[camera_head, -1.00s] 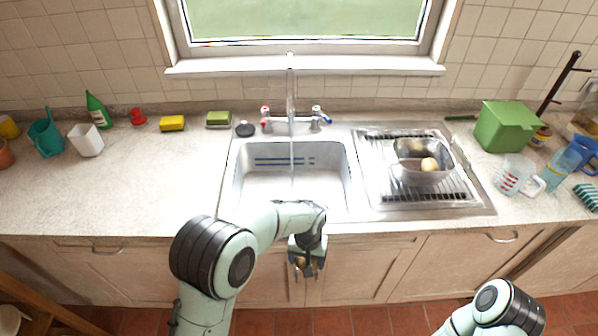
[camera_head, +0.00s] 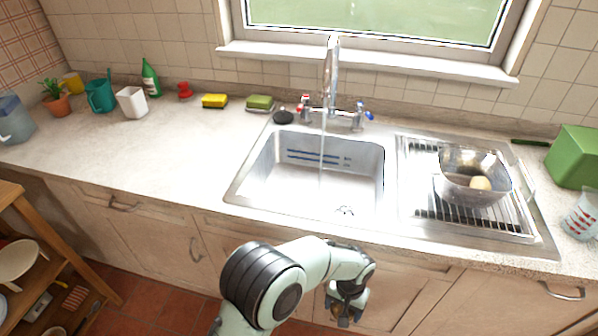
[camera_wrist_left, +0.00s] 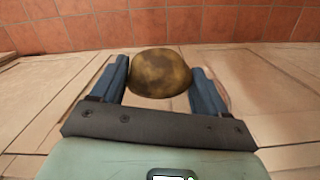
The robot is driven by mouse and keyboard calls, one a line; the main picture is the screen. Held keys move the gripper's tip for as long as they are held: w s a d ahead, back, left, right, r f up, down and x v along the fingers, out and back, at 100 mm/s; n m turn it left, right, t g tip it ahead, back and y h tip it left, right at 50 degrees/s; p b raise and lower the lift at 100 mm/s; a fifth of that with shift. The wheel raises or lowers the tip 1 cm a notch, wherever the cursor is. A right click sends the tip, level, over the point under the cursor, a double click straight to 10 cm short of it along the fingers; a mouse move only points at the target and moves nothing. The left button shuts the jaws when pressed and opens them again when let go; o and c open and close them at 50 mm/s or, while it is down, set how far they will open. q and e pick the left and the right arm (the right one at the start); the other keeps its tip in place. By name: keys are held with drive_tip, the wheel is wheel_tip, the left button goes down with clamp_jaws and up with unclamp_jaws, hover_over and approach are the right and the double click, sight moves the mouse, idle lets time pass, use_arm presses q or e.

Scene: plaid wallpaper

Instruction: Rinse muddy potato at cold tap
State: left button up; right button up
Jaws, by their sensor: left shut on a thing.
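My left gripper (camera_head: 343,312) hangs in front of the cabinet doors, below the counter edge. It is shut on a brown, mud-blotched potato (camera_wrist_left: 160,72), seen between the blue fingers in the left wrist view. In the head view the potato is mostly hidden. The steel sink (camera_head: 262,180) lies beyond the gripper. A mixer tap (camera_head: 331,75) has a red-marked handle (camera_head: 304,104) on the left and a blue-marked handle (camera_head: 366,115) on the right. A thin stream of water (camera_head: 322,160) falls from its spout into the sink. My right gripper is out of view.
Yellow (camera_head: 214,101) and green (camera_head: 260,103) sponges lie behind the sink. The left counter front is clear. A wooden shelf unit (camera_head: 62,262) stands at lower left.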

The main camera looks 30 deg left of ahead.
use_arm(q)
drive_tip(key=shift+s+a+f+p, duration=0.1)
drive_tip(key=shift+s+p, duration=0.05)
drive_tip(key=shift+p, duration=0.3)
drive_tip(key=shift+h, duration=1)
